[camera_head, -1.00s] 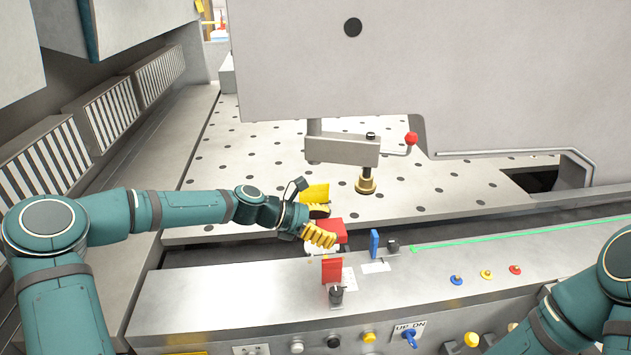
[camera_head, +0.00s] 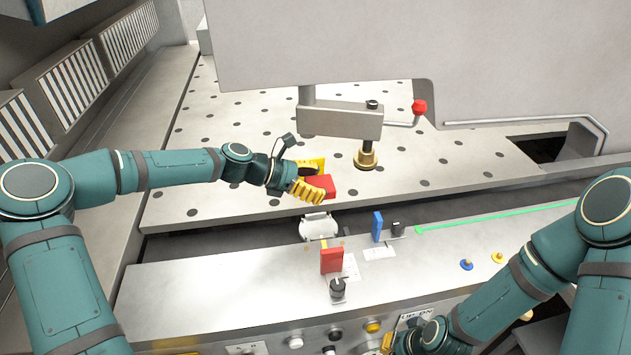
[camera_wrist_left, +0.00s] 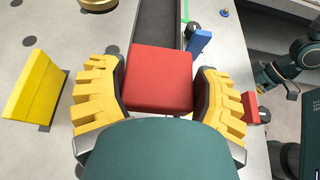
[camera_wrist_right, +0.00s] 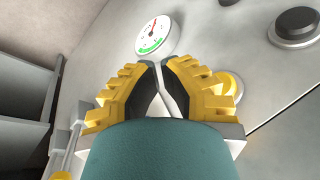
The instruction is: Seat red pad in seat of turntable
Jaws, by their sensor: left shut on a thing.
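The red pad (camera_head: 329,184) is a flat red block held in my left gripper (camera_head: 317,188). In the left wrist view the red pad (camera_wrist_left: 158,78) sits between the yellow fingers of my left gripper (camera_wrist_left: 158,70), which is shut on it. A white fixture (camera_head: 317,227) lies in the dark gap in front of the pad in the head view; I cannot tell whether it is the turntable's seat.
A yellow plate (camera_wrist_left: 35,88) stands on the perforated table beside my left gripper. On the console stand a red upright block (camera_head: 331,260), a blue block (camera_head: 377,226) and black knobs. A clamp arm with a red ball lever (camera_head: 419,107) hangs behind. A gauge (camera_wrist_right: 153,36) is near my right gripper.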

